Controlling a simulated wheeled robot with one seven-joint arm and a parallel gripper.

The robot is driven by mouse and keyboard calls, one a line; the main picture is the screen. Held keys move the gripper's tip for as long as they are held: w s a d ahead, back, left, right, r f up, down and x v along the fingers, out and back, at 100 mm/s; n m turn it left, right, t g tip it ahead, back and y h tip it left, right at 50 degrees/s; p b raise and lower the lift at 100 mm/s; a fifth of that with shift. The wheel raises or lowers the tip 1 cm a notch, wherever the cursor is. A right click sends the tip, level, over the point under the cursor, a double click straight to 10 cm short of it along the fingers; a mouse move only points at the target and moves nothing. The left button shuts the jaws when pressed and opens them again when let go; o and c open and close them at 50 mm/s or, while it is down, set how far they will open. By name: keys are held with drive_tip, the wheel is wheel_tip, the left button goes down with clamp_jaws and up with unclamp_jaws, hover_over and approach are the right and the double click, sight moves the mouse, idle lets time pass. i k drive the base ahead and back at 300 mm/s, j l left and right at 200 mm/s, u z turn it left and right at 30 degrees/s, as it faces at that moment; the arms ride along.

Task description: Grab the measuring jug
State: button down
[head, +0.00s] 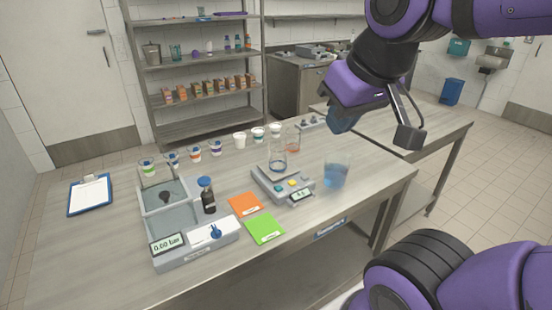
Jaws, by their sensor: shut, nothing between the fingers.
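A clear container with blue contents (336,175) stands on the right part of the table, near its front edge; it may be the measuring jug. A clear glass beaker (278,161) stands on the scale (284,185). Another clear glass with a reddish band (293,142) stands behind it. I cannot tell for certain which of these is the jug. My gripper (342,124) is above and behind the blue container, apart from it, shut and empty. Its fingertips are small and hard to make out.
A grey device reading 0.00 bar (186,225), a dark bottle (208,196), orange (245,205) and green packets (265,229) and a clipboard (90,194) lie on the table. Several small cups line its back. Shelving (205,128) stands behind. The table's left front is clear.

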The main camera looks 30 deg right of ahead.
sight(336, 177)
drive_tip(key=i+l, duration=0.15)
drive_tip(key=l, duration=0.2)
drive_tip(key=i+l, duration=0.1)
drive_tip(key=l, duration=0.3)
drive_tip(key=i+l, duration=0.15)
drive_tip(key=l, duration=0.2)
